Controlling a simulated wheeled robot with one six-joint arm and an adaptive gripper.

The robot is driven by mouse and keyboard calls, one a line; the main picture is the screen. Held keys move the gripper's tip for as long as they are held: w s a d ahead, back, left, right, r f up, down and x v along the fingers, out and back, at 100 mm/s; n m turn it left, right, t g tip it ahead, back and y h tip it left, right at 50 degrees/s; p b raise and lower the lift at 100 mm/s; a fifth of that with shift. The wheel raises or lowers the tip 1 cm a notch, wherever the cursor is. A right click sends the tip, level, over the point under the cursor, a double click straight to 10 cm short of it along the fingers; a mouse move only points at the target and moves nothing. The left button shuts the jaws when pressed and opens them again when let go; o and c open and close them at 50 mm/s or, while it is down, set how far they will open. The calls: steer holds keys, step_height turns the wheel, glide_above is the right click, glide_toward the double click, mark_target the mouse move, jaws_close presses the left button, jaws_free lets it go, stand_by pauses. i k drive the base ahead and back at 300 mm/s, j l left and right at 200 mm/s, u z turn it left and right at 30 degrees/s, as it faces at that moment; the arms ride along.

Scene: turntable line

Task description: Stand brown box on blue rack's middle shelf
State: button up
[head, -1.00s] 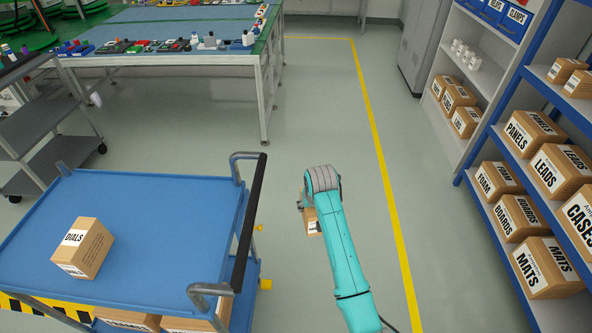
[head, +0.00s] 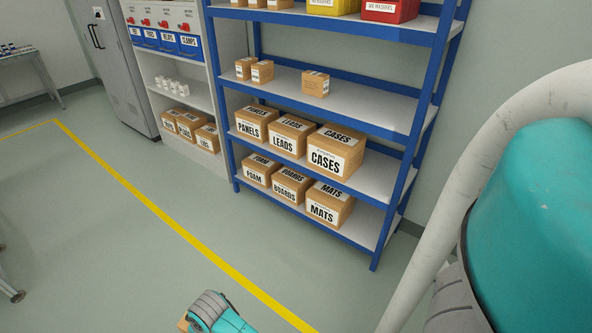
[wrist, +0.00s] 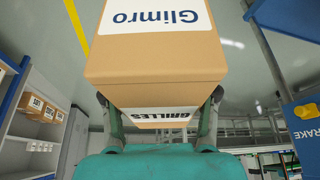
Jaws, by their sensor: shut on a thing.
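The brown box (wrist: 155,58) fills the upper middle of the wrist view, with a "Glimro" label on one face and a partly hidden label ending in "ILLES" on another. My gripper (wrist: 160,106) is shut on it, one finger at each side. In the head view only a small brown corner of the box (head: 183,324) shows at the bottom edge, beside my wrist. The blue rack (head: 228,130) stands beyond, well apart from my gripper. Its shelf with small boxes (head: 370,105) has bare board right of the small boxes.
Lower rack shelves hold boxes labelled PANELS, LEADS, CASES (head: 335,152) and FOAM, BOARDS, MATS (head: 329,204). Yellow and red bins (head: 390,10) sit on a higher shelf. A white shelf unit (head: 190,95) adjoins the rack on the left. Floor before the rack is clear.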

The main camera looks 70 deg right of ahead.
mark_target(342, 101)
steer(key=i+j+z, duration=0.15)
steer(key=z, duration=1.45)
